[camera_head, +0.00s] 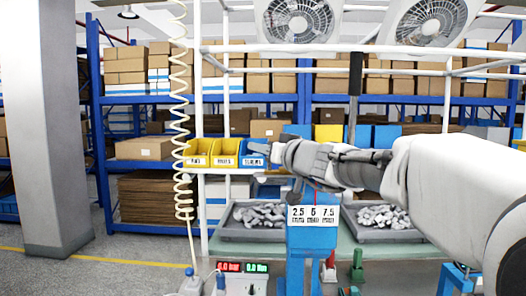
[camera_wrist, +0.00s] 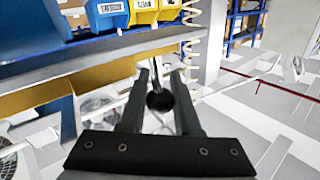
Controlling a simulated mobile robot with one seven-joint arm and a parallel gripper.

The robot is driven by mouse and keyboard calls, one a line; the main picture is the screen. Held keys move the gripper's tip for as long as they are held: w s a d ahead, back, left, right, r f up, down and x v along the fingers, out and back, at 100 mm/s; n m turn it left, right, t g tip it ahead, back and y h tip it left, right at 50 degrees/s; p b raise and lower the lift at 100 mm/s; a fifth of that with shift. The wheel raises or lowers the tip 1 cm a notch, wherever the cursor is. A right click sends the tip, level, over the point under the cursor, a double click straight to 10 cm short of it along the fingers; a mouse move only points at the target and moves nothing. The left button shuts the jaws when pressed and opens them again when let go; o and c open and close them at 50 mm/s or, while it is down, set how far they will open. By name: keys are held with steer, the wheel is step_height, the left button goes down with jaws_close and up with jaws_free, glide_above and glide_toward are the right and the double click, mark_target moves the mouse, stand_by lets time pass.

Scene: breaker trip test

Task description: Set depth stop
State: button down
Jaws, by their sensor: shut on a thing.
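A blue stand (camera_head: 312,238) rises at the workbench's middle in the head view. Its white scale plate (camera_head: 312,215) reads 2.5, 5 and 7.5. In the wrist view, a dark round knob (camera_wrist: 159,101) on a thin rod sits between the two fingers of my gripper (camera_wrist: 161,76). My gripper is shut on this knob. In the head view my arm comes in from the right and ends above the scale plate, and the finger contact is too small to make out there.
Yellow and blue labelled bins (camera_head: 226,152) stand behind my arm's end. A coiled hose (camera_head: 183,150) hangs to the left. Grey trays of metal parts (camera_head: 230,231) flank the stand. Red and green displays (camera_head: 243,267) stand at the front. Open floor lies at left.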

steer(key=c, duration=0.6)
jaws_free()
steer(key=shift+s+d, duration=0.1)
steer(key=b+v, duration=0.3)
steer(key=v, duration=1.4)
steer(key=shift+s+b, duration=0.1)
steer(key=shift+b, duration=0.25)
